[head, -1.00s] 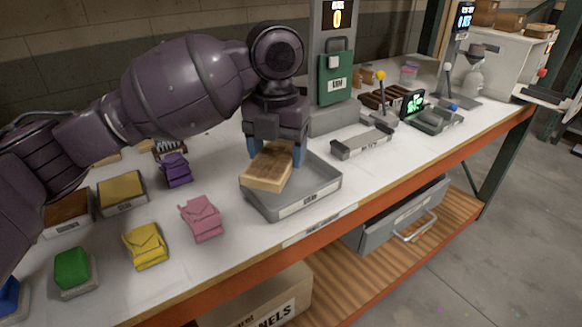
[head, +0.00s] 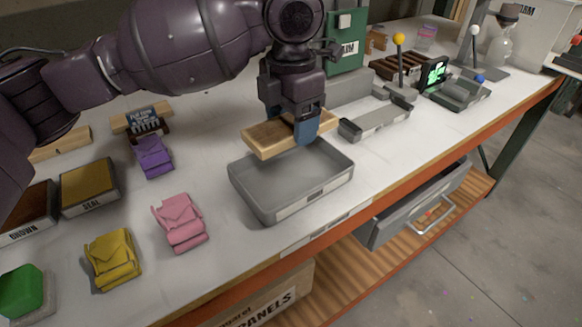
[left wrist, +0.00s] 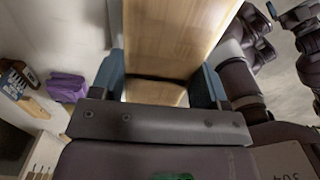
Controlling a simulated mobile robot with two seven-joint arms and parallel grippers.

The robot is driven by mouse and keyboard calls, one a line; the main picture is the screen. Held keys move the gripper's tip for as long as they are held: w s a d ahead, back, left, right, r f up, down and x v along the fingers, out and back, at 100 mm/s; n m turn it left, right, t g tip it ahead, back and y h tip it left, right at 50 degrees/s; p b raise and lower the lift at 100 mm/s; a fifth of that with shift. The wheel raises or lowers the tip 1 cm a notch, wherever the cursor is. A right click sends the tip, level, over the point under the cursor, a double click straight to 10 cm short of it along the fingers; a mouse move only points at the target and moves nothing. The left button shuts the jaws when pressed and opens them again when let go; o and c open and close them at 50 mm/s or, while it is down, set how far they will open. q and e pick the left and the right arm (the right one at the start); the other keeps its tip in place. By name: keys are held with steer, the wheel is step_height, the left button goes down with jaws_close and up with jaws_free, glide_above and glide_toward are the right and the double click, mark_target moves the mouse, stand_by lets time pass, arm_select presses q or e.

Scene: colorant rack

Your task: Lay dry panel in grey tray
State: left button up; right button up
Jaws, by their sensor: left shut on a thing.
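A light wooden panel (head: 272,138) is held in my left gripper (head: 306,128), which is shut on it. The panel also fills the middle of the left wrist view (left wrist: 176,35), between the two blue fingertips. In the head view the panel appears above the back part of the grey tray (head: 262,208). The tray's visible floor is empty. Whether the panel touches the tray's back rim cannot be told. My right gripper does not show clearly in the head view.
Pink (head: 180,224), yellow (head: 112,258) and purple (head: 153,156) folded cloths lie left of the tray. Brown and seal trays (head: 88,188) stand further left. A green machine (head: 345,48) stands behind, and a grey long holder (head: 376,122) lies right of the tray. A drawer (head: 415,205) hangs below the table.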

arm_select(q)
glide_above(291, 179)
step_height(291, 179, down, 5)
steer(key=shift+b, duration=0.35)
step_height(291, 179, down, 5)
steer(key=shift+r+b, duration=0.1)
steer(key=shift+b, duration=0.4)
steer(key=shift+f, duration=0.4)
steer(key=shift+w, duration=0.1)
steer(key=shift+r, duration=0.1)
steer(key=shift+f, duration=0.2)
steer(key=o, duration=0.9)
steer(key=shift+o, duration=0.3)
